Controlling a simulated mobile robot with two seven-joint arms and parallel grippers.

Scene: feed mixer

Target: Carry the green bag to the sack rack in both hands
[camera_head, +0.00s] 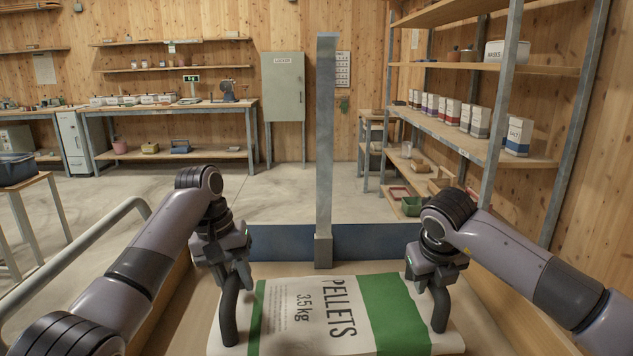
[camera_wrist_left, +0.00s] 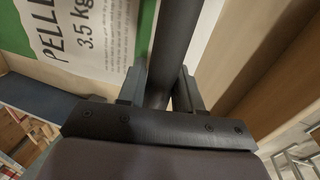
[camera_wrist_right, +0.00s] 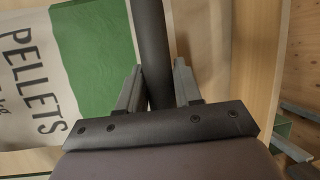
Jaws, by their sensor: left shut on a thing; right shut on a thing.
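The green bag (camera_head: 385,305) is white and green and printed "PELLETS 3.5 kg". It lies flat in the lower middle of the head view, with a dark handle at each end. My left gripper (camera_head: 235,265) is shut on the left handle (camera_head: 229,315), and the left wrist view shows this handle (camera_wrist_left: 172,45) between the fingers. My right gripper (camera_head: 437,275) is shut on the right handle (camera_head: 440,308), also seen between the fingers in the right wrist view (camera_wrist_right: 152,45). I cannot tell whether the bag touches the wooden surface below. I cannot identify the sack rack for certain.
A grey upright post (camera_head: 325,150) and a blue panel (camera_head: 285,243) stand just beyond the bag. Metal-framed shelves (camera_head: 480,140) with several cartons stand at the right. A workbench (camera_head: 165,107) and a grey locker (camera_head: 283,87) are at the back. Concrete floor (camera_head: 265,185) between is clear.

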